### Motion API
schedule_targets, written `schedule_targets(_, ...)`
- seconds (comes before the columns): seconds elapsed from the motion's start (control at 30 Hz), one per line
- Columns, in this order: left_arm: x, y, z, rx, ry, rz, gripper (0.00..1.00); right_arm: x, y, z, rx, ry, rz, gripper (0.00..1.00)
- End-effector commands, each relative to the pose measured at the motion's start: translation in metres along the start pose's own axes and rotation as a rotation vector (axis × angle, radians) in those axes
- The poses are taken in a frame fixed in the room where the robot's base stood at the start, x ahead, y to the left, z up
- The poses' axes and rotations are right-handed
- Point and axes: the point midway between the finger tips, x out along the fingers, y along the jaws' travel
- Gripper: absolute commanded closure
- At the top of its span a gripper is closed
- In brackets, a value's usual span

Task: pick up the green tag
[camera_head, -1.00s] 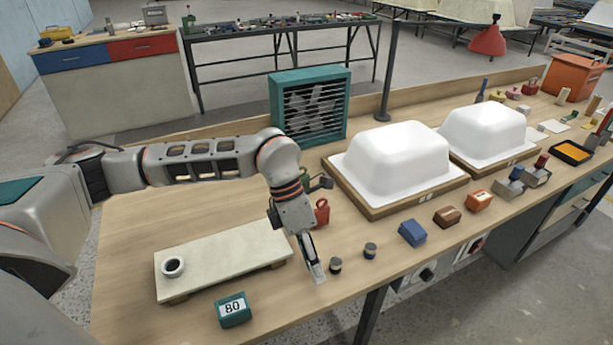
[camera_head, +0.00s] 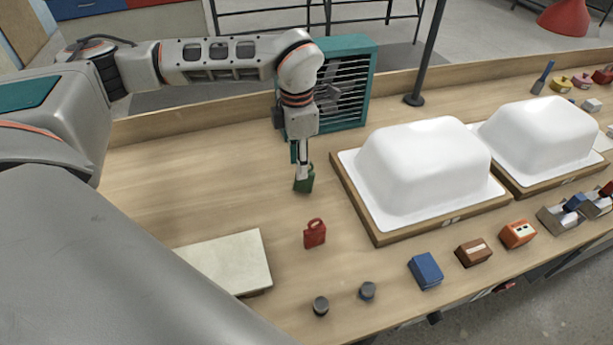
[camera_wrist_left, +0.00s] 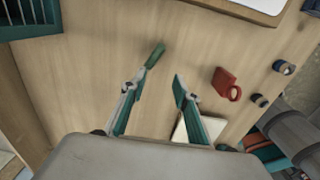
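The green tag (camera_head: 305,185) stands on the wooden bench, right at the fingertips of my left gripper (camera_head: 301,170), which points down and partly covers it. In the left wrist view the green tag (camera_wrist_left: 154,56) is just beyond the tip of one finger. My left gripper (camera_wrist_left: 158,84) shows there with its two fingers spread apart and nothing clamped between them. I cannot tell whether a finger touches the tag. My right gripper is not in view.
A red tag (camera_head: 314,233) with a loop handle stands nearer the front. A teal slatted unit (camera_head: 367,85) is close behind the gripper. White tub shells (camera_head: 425,165) stand to the right, a pale slab (camera_head: 230,262) to the front left. Bench left of the gripper is clear.

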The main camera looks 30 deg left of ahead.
Motion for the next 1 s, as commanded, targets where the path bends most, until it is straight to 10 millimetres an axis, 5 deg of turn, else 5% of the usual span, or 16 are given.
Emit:
schedule_targets(0.6,0.074,-0.003,0.000,0.001,0.008,-0.006,0.69,-0.002,-0.001,0.002,0.000,-0.007,-0.002,0.52)
schedule_targets(0.97,0.080,0.000,0.000,-0.001,0.005,-0.001,0.70,-0.002,0.000,-0.002,0.000,0.000,0.000,0.52)
schedule_targets(1.0,0.080,0.000,0.000,-0.001,0.005,-0.001,0.80,-0.002,0.000,-0.002,0.000,0.000,0.000,0.52)
